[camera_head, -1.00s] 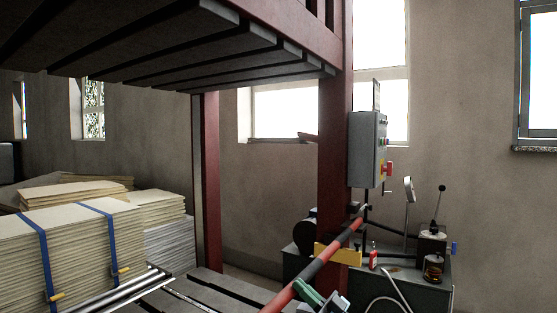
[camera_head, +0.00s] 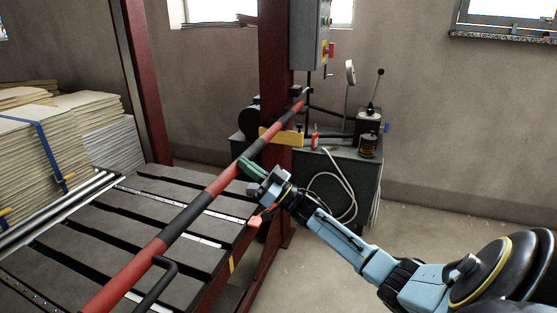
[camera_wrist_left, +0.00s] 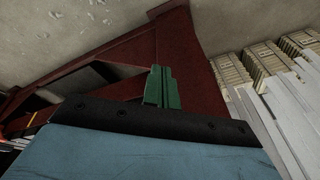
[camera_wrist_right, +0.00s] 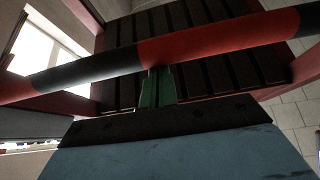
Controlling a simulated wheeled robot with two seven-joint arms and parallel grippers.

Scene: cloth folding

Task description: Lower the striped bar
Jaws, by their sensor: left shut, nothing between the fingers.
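The striped bar (camera_head: 185,217), banded red and black, slants across the front of a press bed in the head view, from its pivot end by the red post to the lower left. It also crosses the right wrist view (camera_wrist_right: 90,69). My right gripper (camera_head: 250,167) has its green fingers together at the bar's near side, beside a black band. In the right wrist view, its fingertips (camera_wrist_right: 157,72) meet the bar's edge; I cannot tell whether they touch. My left gripper (camera_wrist_left: 162,72) is shut and empty in the left wrist view, away from the bar.
A red post (camera_head: 275,75) carries a grey control box (camera_head: 308,35). A grey pump cabinet (camera_head: 345,165) with a lever and a hose stands behind. The slatted bed (camera_head: 130,215) lies under the bar. Stacked sheets (camera_head: 45,165) are at left. The floor at right is open.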

